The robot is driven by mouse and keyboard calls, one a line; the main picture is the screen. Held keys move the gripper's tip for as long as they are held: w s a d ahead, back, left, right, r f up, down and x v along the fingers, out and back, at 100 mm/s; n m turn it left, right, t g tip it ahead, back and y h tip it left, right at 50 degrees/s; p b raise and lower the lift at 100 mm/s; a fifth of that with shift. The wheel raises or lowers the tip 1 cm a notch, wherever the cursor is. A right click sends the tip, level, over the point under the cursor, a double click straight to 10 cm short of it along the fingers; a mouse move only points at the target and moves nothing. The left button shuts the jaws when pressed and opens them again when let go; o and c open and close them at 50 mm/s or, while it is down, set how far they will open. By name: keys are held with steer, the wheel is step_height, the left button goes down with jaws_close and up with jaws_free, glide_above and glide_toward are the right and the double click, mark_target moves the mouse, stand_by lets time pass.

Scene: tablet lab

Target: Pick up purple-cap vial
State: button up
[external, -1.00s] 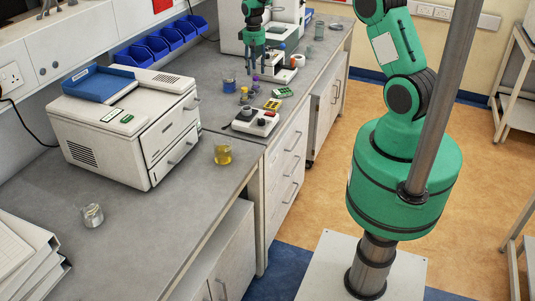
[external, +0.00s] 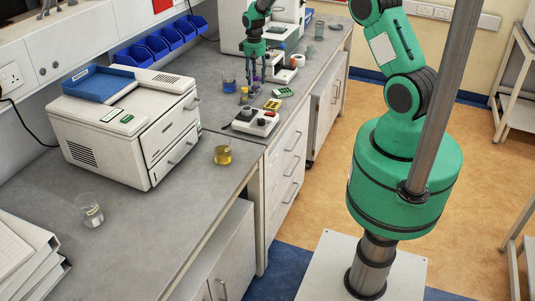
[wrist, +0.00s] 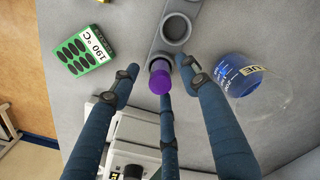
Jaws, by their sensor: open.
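The purple-cap vial (wrist: 159,83) shows in the wrist view as a round purple cap near the middle, at the end of a grey holder with round openings (wrist: 190,10). My gripper (wrist: 157,69) has three dark blue fingers. They are spread around the vial, with gaps between the outer fingers and the cap, so the gripper is open. One finger runs close behind the cap, and I cannot tell whether it touches. In the external view my gripper (external: 250,86) points down at the small items on the far bench. The vial is hard to make out there among the fingers.
A beaker of blue liquid (wrist: 240,77) stands right of the fingers in the wrist view. A green 190 °C item (wrist: 83,48) lies to the left. In the external view, a white device with a dark knob (external: 255,122) and a yellow beaker (external: 222,155) stand nearer.

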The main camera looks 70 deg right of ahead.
steer(key=shift+f, duration=0.6)
jaws_close()
